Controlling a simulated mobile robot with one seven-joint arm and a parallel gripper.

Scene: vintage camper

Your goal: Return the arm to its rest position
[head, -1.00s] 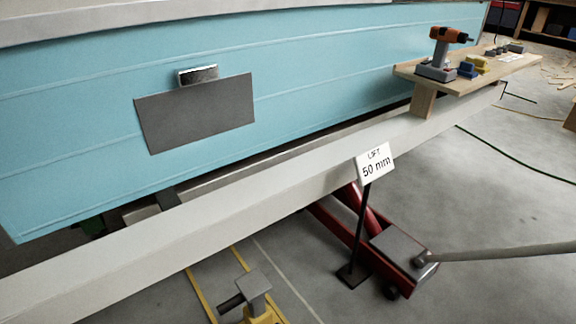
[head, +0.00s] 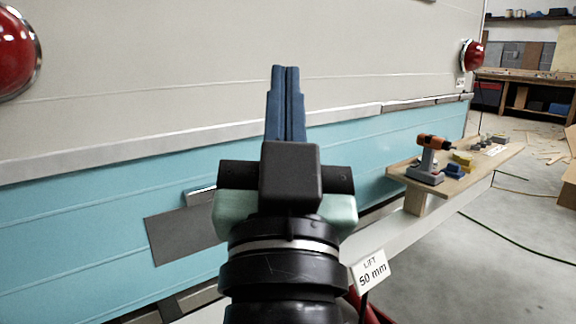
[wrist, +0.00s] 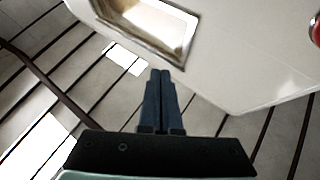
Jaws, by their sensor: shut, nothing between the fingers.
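My gripper (head: 286,72) stands upright in the middle of the head view, its two blue fingers pressed together with nothing between them. It is in front of the camper's cream and turquoise wall (head: 150,80), and I cannot tell the exact gap. My arm below it hides part of the wall and the grey plate (head: 183,235). In the wrist view the closed fingers (wrist: 161,75) point up toward the ceiling area and a framed window (wrist: 150,25) of the camper.
A wooden shelf (head: 475,183) at the right holds an orange and grey drill (head: 430,160) and several small items. A sign reading "LIFT 50 mm" (head: 370,272) stands beside my arm. Red round lamps (head: 472,55) are on the wall. The floor at the right (head: 480,260) is mostly open, with a cable across it.

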